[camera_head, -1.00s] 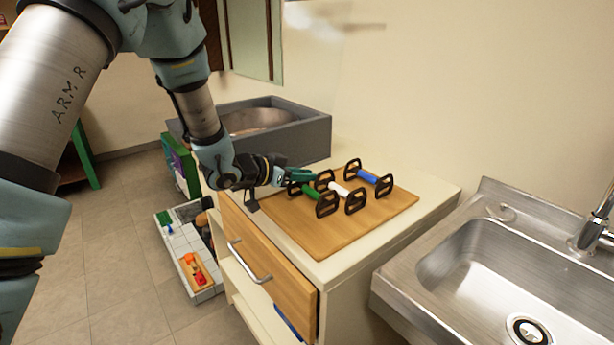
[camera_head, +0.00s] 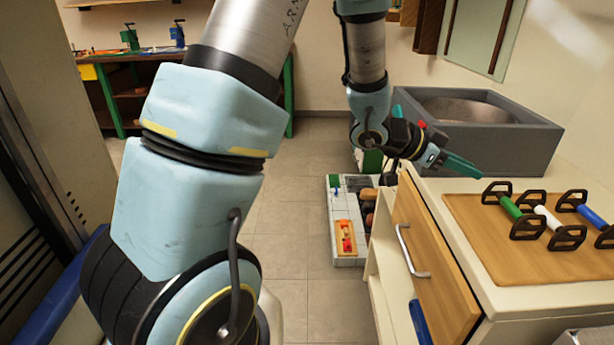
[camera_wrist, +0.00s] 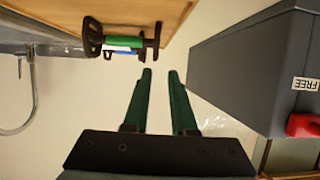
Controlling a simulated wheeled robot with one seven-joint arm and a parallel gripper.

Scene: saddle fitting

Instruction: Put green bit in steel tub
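The green bit (camera_head: 509,207), a green bar between black slotted end pieces, lies on the wooden board on the counter. It also shows in the wrist view (camera_wrist: 125,41), in front of the fingers and to their left. My gripper (camera_head: 472,170) has green fingers and is left of and behind the bit, apart from it. In the wrist view the fingers (camera_wrist: 160,78) stand apart with nothing between them. The steel tub (camera_head: 468,108) is a round metal basin set in a grey box behind the counter. Its bottom is hidden; only the box's outside shows in the wrist view.
A white bit (camera_head: 546,218) and a blue bit (camera_head: 591,216) lie right of the green one on the board (camera_head: 470,222). The grey box (camera_head: 500,150) stands close behind my gripper. A drawer with a handle (camera_head: 412,252) faces left. A low tray (camera_head: 347,262) sits on the floor.

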